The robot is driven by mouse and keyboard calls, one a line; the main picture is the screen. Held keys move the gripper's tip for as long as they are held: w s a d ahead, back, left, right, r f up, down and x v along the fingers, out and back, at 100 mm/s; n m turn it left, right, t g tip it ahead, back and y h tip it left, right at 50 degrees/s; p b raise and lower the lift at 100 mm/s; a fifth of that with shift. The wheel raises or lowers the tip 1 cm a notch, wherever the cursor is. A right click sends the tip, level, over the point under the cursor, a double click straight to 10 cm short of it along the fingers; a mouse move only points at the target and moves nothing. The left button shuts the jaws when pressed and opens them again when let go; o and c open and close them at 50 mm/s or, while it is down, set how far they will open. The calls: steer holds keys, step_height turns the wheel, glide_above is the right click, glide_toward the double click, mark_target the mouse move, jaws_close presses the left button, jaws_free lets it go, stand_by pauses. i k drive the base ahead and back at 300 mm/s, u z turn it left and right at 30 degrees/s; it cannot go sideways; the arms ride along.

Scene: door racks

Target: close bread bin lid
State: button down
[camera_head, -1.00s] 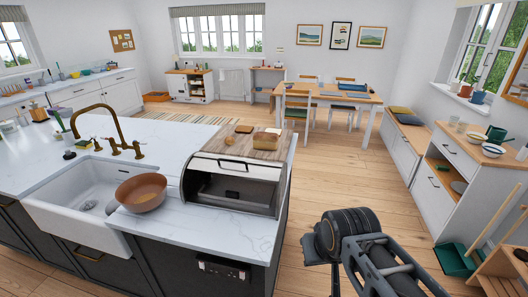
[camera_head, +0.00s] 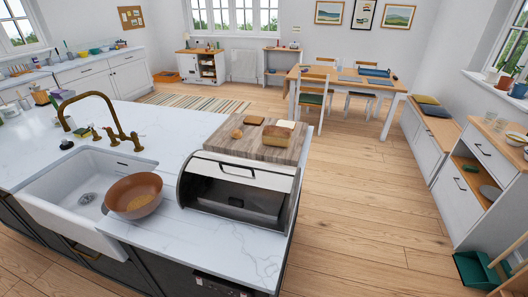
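The bread bin (camera_head: 186,187) stands near the right end of the white island counter, with its front facing me. Its lid (camera_head: 272,180) is raised: the pale panel with a dark bar handle (camera_head: 238,172) sits at the top of the front. Below it the dark interior shows through the open front, and it looks empty. My gripper is not in view, and nothing touches the bin or its handle.
A wooden board (camera_head: 285,155) with bread lies behind the bin. A brown bowl (camera_head: 134,195) sits to its left by the white sink (camera_head: 50,195). Wooden floor is open right of the island; a white cabinet (camera_head: 470,205) stands at far right.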

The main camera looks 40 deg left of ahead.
mark_target(270, 180)
steer(key=u, duration=0.05)
steer(key=i, duration=1.5)
steer(key=u, duration=3.4)
steer(key=i, duration=0.5)
